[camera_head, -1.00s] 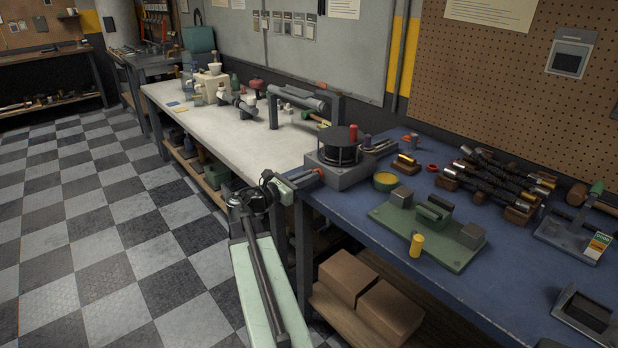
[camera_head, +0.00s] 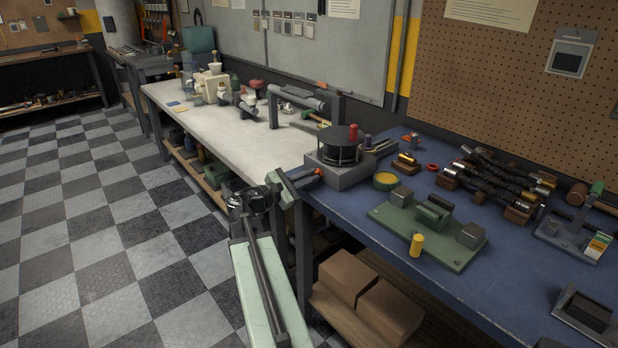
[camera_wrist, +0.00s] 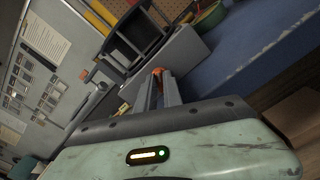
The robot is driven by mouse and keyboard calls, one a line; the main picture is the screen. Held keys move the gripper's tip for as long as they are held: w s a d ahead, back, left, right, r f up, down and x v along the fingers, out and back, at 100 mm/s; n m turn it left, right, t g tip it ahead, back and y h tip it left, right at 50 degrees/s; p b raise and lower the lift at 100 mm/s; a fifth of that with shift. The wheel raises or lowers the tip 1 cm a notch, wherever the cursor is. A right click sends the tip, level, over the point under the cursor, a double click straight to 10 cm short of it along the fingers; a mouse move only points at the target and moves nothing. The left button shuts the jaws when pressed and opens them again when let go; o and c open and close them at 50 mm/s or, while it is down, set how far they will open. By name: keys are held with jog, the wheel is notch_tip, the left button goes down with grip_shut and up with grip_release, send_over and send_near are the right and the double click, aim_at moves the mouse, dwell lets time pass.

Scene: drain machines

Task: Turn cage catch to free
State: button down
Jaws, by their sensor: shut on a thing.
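The cage machine has a grey box base (camera_head: 338,176) with a dark round cage (camera_head: 340,152) on top, at the left end of the blue bench. The cage also shows dark in the wrist view (camera_wrist: 135,35). A small orange-red catch (camera_wrist: 157,71) sits on the side of the base facing me. My gripper (camera_head: 312,175) reaches it from the left. In the wrist view my gripper's fingers (camera_wrist: 158,88) are closed around the catch, with only its orange end showing. The rest of the catch is hidden between the fingers.
A green fixture plate (camera_head: 430,235) with a yellow peg (camera_head: 416,245) lies nearer the front. The white bench (camera_head: 245,155) adjoins on the left. Cardboard boxes (camera_head: 390,310) sit on the shelf below.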

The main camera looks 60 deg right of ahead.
jog(key=m, duration=0.5)
jog(key=shift+s+f+m, duration=0.1)
jog(key=shift+m, duration=0.2)
jog(key=m, duration=0.5)
jog(key=shift+f+m, duration=0.1)
jog(key=shift+m, duration=0.6)
jog(key=c, duration=1.5)
grip_release()
